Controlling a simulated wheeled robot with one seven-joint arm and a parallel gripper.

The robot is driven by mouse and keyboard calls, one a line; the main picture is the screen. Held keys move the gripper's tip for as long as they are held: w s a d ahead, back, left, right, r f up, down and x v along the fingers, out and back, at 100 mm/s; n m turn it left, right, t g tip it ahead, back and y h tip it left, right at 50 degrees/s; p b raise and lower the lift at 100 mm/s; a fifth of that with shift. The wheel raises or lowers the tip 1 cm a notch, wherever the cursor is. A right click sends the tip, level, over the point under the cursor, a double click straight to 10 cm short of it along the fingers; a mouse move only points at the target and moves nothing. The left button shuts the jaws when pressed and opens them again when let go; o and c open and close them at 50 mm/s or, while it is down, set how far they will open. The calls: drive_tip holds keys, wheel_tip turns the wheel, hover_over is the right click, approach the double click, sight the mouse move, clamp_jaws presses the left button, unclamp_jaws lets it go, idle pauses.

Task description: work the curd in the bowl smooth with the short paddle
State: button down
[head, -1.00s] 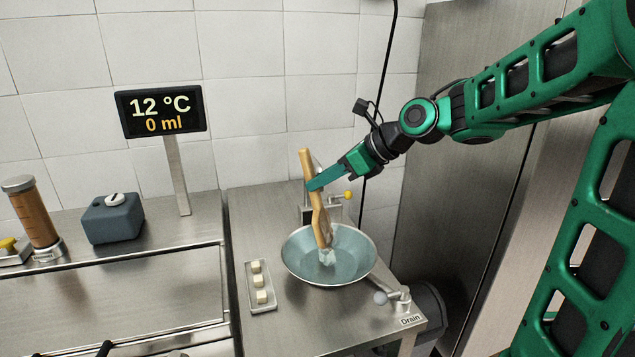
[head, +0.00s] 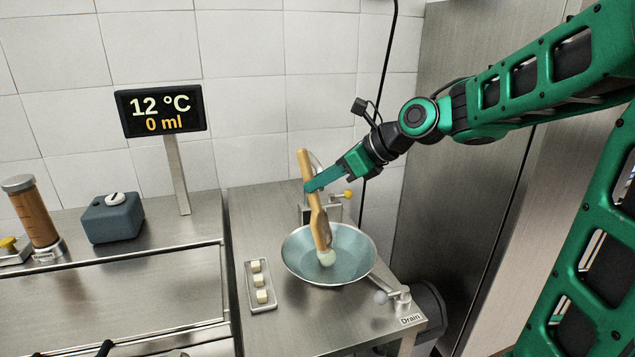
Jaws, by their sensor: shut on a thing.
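The short paddle (head: 314,200) is a light wooden tool held nearly upright, tilted a little, with its lower end in the bowl. My gripper (head: 311,187) is shut on its handle. The bowl (head: 367,262) is a wide metal one with a bluish inside, standing on the steel table. The curd (head: 327,258) is a small, pale, rounded lump in the bowl at the paddle's tip. The paddle seems to touch it and hides part of it.
A small tray (head: 264,306) with white cubes lies left of the bowl. A drain tap (head: 391,296) is at the bowl's front right. A display (head: 160,112) reads 12 °C and 0 ml. A grey-blue box (head: 112,220) and a brown cylinder (head: 33,215) stand at the left.

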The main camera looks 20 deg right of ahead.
drive_tip(key=shift+r, duration=0.1)
drive_tip(key=shift+r, duration=4.4)
